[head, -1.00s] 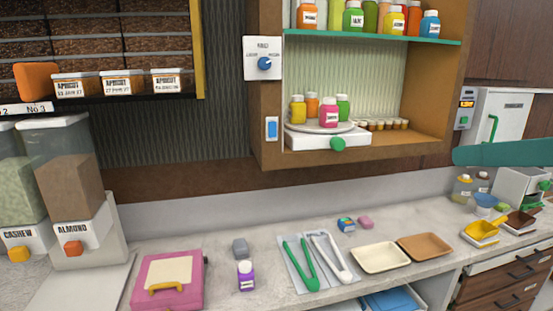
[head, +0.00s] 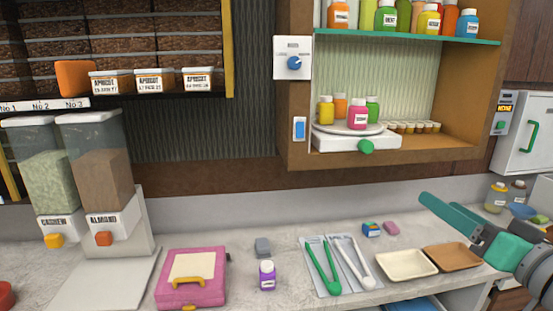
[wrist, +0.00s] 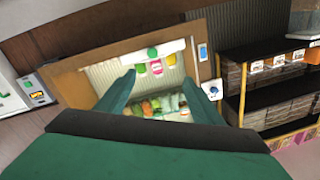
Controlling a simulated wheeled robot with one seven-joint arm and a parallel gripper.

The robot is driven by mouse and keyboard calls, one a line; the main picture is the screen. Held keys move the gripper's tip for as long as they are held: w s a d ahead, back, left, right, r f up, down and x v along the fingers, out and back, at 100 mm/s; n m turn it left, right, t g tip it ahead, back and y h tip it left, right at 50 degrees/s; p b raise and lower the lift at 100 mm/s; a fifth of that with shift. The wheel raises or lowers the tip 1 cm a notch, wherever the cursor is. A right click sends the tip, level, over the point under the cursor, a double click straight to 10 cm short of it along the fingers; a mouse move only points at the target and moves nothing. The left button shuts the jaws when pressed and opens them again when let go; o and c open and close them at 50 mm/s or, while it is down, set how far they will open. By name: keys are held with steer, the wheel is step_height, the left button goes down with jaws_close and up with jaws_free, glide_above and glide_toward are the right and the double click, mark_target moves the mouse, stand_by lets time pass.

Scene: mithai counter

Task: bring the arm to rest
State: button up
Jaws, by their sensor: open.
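My gripper shows at the right edge of the head view, with a long teal finger (head: 450,215) above the counter near the brown tray. In the wrist view its two teal fingers (wrist: 160,92) stand apart with nothing between them. Beyond them in the wrist view is the open wooden cabinet (wrist: 85,75), seen upside down, with bottles on its shelves. The rest of my arm is cut off by the right edge of the head view.
On the counter are a pink case (head: 192,292), a purple-labelled bottle (head: 267,276), green tongs (head: 322,268), white tongs (head: 352,262), a cream tray (head: 407,264) and a brown tray (head: 452,256). The cabinet (head: 300,110) juts out above. Dispensers (head: 95,165) stand at left.

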steer(key=w+a+f+m+h, duration=0.15)
steer(key=a+f, duration=0.25)
steer(key=f, duration=0.6)
steer(key=w+a+f+m+h, duration=0.1)
steer(key=w+a+f+m, duration=0.15)
steer(key=f, duration=0.75)
steer(key=w+a+f+m+h, duration=0.2)
steer(key=a+f, duration=0.3)
steer(key=f, duration=0.5)
steer(key=s+a+f+h, duration=0.1)
steer(key=s+a+f, duration=0.45)
steer(key=f, duration=0.45)
steer(key=s+a+f+n+g, duration=0.1)
steer(key=s+a+f, duration=0.45)
steer(key=s, duration=0.25)
steer(key=s+a+f+n+g, duration=0.1)
steer(key=s+a+f, duration=0.4)
steer(key=s+a, duration=0.15)
steer(key=s+a+r+n+y, duration=0.1)
steer(key=s+a+n, duration=0.2)
steer(key=s, duration=0.6)
steer(key=s+a+r+n+y, duration=0.1)
steer(key=s+a+n, duration=0.2)
steer(key=s, duration=0.6)
steer(key=shift+s+n, duration=0.2)
steer(key=shift+n, duration=0.1)
